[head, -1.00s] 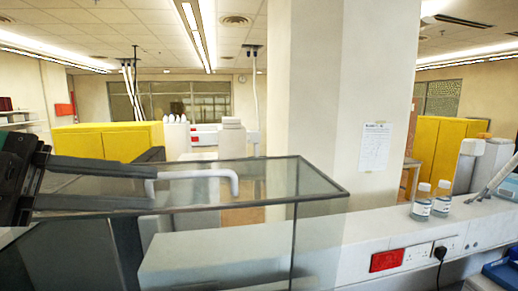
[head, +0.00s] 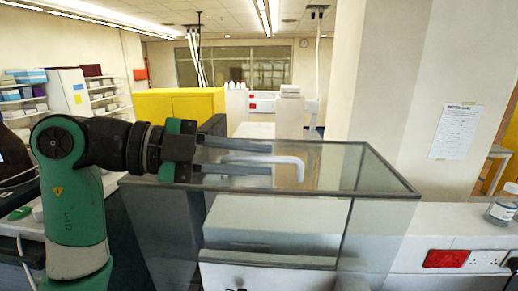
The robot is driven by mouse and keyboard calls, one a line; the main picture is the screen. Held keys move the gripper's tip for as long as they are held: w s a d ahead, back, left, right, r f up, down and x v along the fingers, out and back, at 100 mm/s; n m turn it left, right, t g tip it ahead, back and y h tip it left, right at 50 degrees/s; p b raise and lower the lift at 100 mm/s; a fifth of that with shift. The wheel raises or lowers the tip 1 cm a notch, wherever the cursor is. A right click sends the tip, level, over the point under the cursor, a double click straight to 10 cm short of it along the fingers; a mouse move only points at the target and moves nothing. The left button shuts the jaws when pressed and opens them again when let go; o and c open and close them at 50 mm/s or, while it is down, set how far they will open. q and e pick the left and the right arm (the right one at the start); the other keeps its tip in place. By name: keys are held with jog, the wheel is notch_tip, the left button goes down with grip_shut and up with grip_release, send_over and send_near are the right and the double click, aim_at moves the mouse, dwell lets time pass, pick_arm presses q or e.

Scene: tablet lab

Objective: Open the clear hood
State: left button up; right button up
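The clear hood (head: 375,205) is a glass-like box with a dark rim, and its top looks level. A white bar handle (head: 290,163) with a bent end lies along its top. My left gripper (head: 271,160) reaches in from the left over the hood. Its two grey fingers are apart, and part of the handle shows between them. A gap shows around the bar, and I cannot tell whether either finger touches it. The handle's left end is partly hidden by the fingers. My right gripper is not in view.
Pale equipment (head: 255,220) stands behind the hood's clear front. A bottle (head: 502,207) stands on the ledge at right, above a red switch (head: 446,258) and sockets. A pillar (head: 380,90) rises behind the hood. Shelves (head: 105,92) and a yellow cabinet (head: 180,103) stand farther back.

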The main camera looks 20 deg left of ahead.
pick_arm(q)
jog(key=shift+w+d+f, duration=0.15)
jog(key=shift+w+d, duration=0.15)
jog(key=shift+d, duration=0.15)
grip_shut()
dwell(1.1)
